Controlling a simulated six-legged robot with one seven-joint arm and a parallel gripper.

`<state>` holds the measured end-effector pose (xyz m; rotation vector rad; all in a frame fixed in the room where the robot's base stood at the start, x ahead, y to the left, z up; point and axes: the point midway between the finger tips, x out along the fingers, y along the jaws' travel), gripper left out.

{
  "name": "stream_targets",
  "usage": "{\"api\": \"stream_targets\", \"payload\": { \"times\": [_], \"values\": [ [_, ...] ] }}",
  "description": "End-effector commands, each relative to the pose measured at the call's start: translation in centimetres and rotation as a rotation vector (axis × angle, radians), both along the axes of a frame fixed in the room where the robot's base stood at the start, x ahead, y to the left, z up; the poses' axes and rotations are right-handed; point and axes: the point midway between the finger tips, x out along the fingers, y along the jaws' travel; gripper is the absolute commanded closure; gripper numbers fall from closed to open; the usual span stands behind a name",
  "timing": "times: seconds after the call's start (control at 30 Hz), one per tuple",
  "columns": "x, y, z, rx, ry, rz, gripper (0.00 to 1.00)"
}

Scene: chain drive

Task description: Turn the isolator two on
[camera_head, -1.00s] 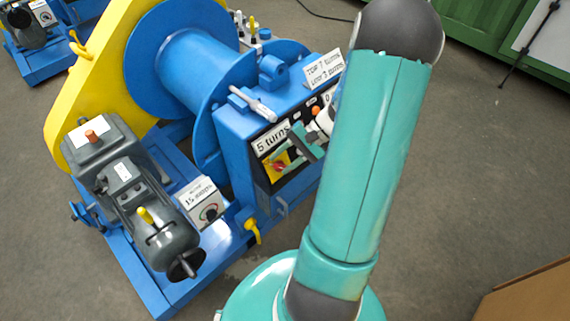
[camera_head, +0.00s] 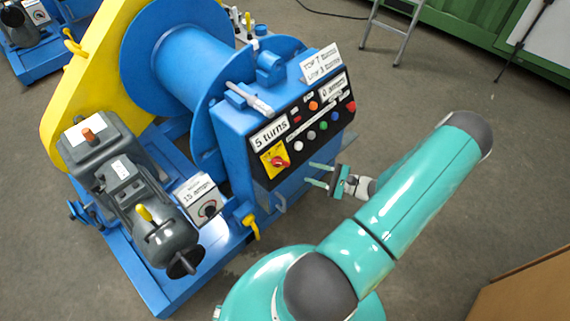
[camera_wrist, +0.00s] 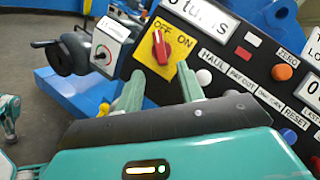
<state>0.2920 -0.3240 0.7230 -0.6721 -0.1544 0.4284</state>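A red rotary switch knob (camera_head: 279,161) sits on a yellow plate at the lower left of the black control panel (camera_head: 318,143). In the wrist view, the red knob (camera_wrist: 162,47) has its handle nearly upright, with OFF and ON printed on the yellow plate (camera_wrist: 147,84). No number two shows on it. My gripper (camera_head: 311,174) is open and empty, in front of the panel and to the right of the knob in the head view. Its fingers (camera_wrist: 160,72) are apart in the wrist view, below the knob in the picture and not touching it.
Coloured buttons (camera_head: 323,125) fill the panel right of the knob. A grey motor (camera_head: 140,190) and a small dial box (camera_head: 202,200) stand left on the blue frame. A yellow-handled valve (camera_head: 251,227) is below. Open floor lies to the right.

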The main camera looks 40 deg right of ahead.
Motion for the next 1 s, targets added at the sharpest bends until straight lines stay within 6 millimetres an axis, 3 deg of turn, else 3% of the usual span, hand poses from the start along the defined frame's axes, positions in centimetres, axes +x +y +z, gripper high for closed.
{"api": "stream_targets", "payload": {
  "times": [0.5, 0.93, 1.0],
  "values": [
    [8.6, 4.2, 0.0, -0.001, 0.001, 0.003, 0.62],
    [9.7, 4.7, 0.0, -0.001, 0.002, 0.002, 0.62],
    [9.7, 4.7, 0.0, -0.001, 0.002, 0.002, 0.76]
  ]
}}
